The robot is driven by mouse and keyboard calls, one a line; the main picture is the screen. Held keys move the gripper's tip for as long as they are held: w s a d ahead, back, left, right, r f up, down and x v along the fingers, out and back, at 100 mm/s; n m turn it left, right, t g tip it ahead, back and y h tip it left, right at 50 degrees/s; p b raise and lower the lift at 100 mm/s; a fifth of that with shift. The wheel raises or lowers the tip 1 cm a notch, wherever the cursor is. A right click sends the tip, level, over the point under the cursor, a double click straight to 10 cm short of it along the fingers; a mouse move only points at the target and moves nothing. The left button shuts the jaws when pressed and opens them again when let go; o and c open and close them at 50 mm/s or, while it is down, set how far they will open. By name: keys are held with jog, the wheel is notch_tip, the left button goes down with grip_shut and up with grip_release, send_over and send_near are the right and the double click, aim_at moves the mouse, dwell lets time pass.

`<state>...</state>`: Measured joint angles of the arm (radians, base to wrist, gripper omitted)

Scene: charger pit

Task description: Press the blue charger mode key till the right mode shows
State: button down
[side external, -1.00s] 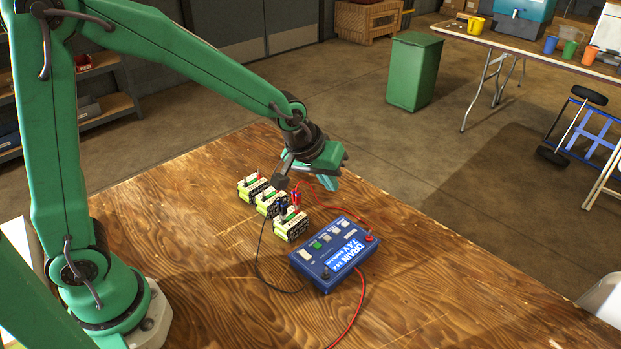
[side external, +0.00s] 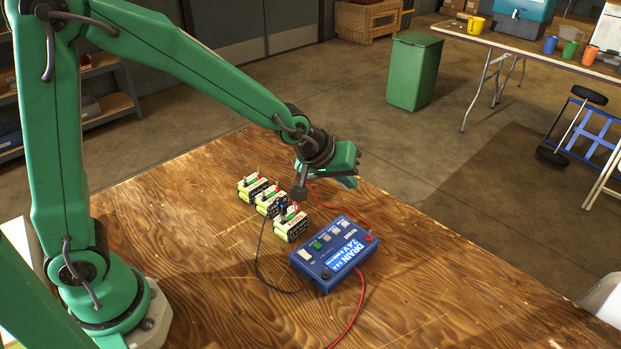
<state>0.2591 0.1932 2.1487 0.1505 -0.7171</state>
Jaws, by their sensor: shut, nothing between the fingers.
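The blue charger (side external: 335,254) lies on the wooden table. Its white lettering appears to read DRAIN and 7.4 V, with smaller text too small to read surely. Its top carries a row of small keys, one of them green (side external: 318,245); I cannot pick out a blue key. My gripper (side external: 345,182) is shut and empty, above the table behind the charger and apart from it. Several battery packs (side external: 291,226) stand in a row left of the charger.
A black lead (side external: 258,262) and a red lead (side external: 352,318) curve over the table by the charger. A green bin (side external: 414,72) stands on the floor behind.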

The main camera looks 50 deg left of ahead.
aim_at(343, 225)
jog(key=shift+f, duration=4.25)
jog(key=shift+f, duration=0.8)
jog(key=shift+r, duration=0.8)
jog(key=shift+r, duration=0.15)
jog(key=shift+r, duration=2.35)
jog(key=shift+r, duration=0.1)
